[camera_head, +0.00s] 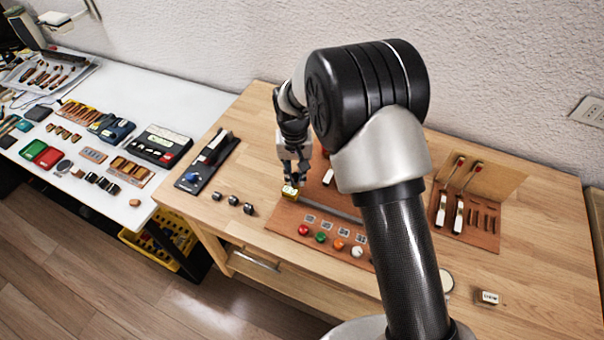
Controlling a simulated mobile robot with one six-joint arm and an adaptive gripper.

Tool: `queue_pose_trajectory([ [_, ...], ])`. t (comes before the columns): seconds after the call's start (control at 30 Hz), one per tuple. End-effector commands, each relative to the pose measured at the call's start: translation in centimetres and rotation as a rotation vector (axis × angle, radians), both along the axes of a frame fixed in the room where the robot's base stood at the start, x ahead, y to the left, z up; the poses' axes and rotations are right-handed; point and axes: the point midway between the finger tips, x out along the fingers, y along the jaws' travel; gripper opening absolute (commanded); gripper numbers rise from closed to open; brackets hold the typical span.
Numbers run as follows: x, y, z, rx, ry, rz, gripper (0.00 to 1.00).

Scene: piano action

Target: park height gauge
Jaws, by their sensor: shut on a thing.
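My gripper (291,181) points down over the left edge of the brown mat (283,216) on the wooden bench. My arm hides the middle and right part of the mat.
Red, green, orange and white knobs (303,230) line the mat's front. Three small dark pieces (233,200) and a dark device (208,162) stand to the left. A brown tool board (468,206) is to the right, a labelled block (488,297) at front right.

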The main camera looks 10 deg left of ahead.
Motion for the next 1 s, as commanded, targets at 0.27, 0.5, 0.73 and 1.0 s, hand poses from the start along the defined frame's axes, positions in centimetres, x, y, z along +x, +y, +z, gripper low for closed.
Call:
queue_pose_trajectory([
  [0.27, 0.16, 0.4, 0.15, 0.007, -0.007, 0.001, 0.18],
  [0.5, 0.18, 0.33, 0.16, 0.007, -0.008, 0.001, 0.34],
  [0.73, 0.12, 0.21, 0.11, 0.005, -0.005, 0.001, 0.38],
  [1.0, 0.15, 0.2, 1.09, 0.005, -0.006, 0.001, 0.38],
])
